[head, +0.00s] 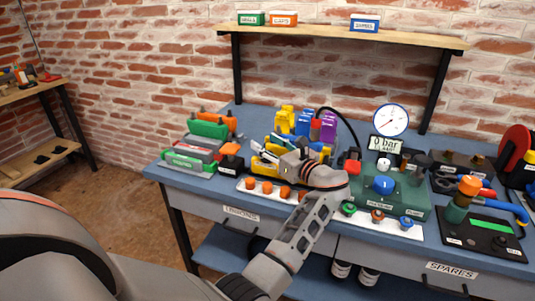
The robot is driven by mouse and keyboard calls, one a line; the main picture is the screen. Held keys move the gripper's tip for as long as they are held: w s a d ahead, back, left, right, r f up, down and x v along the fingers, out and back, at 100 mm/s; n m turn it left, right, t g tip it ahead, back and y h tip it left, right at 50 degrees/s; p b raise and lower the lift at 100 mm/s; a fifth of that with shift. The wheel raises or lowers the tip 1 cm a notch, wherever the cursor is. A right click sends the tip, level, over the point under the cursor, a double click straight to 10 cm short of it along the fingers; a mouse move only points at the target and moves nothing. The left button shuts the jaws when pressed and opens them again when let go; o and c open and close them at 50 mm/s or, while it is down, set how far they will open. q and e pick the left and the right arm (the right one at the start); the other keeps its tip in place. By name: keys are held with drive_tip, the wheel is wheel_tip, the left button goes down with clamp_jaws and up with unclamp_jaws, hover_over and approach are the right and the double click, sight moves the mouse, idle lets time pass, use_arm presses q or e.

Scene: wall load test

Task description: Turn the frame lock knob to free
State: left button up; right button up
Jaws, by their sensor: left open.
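A green box (402,199) stands on the blue workbench, with a blue round knob (384,185) on top. Small labels sit by the knob, too small to read, so I cannot tell whether it is the frame lock knob or how it is set. My left gripper (280,163) is left of the green box, apart from the knob, over the middle of the bench. It is open, and its fingers are hard to separate from the yellow parts behind it. My left wrist hides part of the bench front and the box's left side. My right gripper is not in view.
A round gauge (391,120) and a "0 bar" display (386,145) stand behind the box. Small coloured knobs (377,216) line a white strip in front. An orange-topped cylinder (461,197) stands right. Coloured blocks (208,129) and yellow and purple parts (328,126) crowd the left and back.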

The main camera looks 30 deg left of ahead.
use_arm(q)
wheel_tip(320, 180, up, 6)
drive_tip(key=shift+f, duration=0.1)
idle(0.4)
